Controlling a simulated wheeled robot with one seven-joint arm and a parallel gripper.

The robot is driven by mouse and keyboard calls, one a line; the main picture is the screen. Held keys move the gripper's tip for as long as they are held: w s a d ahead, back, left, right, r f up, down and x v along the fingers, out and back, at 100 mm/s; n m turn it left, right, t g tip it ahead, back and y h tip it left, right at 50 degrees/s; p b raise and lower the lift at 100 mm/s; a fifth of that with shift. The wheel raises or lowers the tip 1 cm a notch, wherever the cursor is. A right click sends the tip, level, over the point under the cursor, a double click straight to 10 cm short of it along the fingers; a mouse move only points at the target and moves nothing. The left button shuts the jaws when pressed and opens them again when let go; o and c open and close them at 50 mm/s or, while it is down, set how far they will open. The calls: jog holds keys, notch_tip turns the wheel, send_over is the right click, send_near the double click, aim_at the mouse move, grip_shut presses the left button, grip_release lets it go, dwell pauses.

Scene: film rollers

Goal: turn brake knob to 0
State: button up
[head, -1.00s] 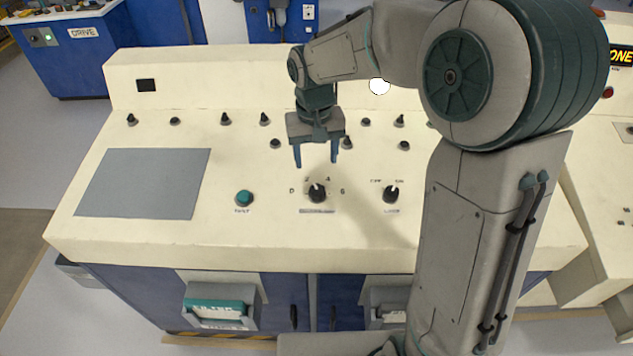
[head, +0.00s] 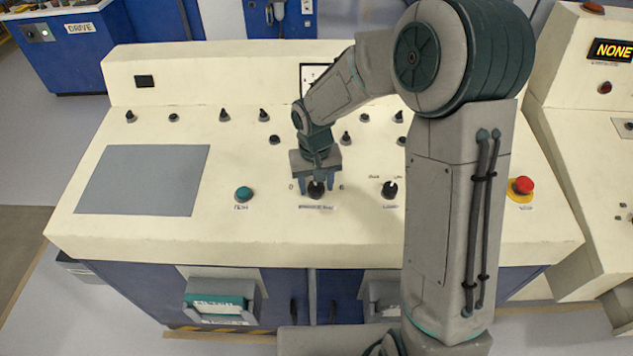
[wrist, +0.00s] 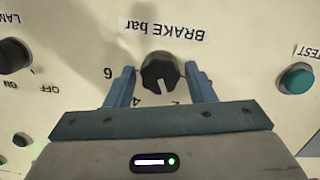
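The brake knob (head: 316,190) is a black round knob with a white pointer line, on the cream sloping panel (head: 250,235). In the wrist view the knob (wrist: 160,72) sits beside an upside-down "BRAKE bar" label (wrist: 166,28). Its pointer points toward my gripper body, roughly between the 2 and the 4. The 6 shows at its left; the 0 is hidden behind the right finger there. My gripper (head: 317,184) is open, with one blue finger on each side of the knob. In the wrist view a gap shows between the knob and both fingers (wrist: 159,76).
The lamp knob (head: 390,190) is to the right, and a teal test button (head: 243,194) to the left. A red emergency button (head: 521,186) on a yellow base is farther right. Several small black switches (head: 225,116) line the panel behind. A flat grey plate (head: 143,180) lies left.

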jog(key=c, duration=0.6)
jog(key=shift+n, duration=0.3)
jog(key=n, duration=0.4)
jog(key=shift+h+b, duration=0.3)
jog(key=n, duration=0.5)
jog(key=shift+t, duration=0.3)
jog(key=shift+n, duration=0.3)
jog(key=o, duration=1)
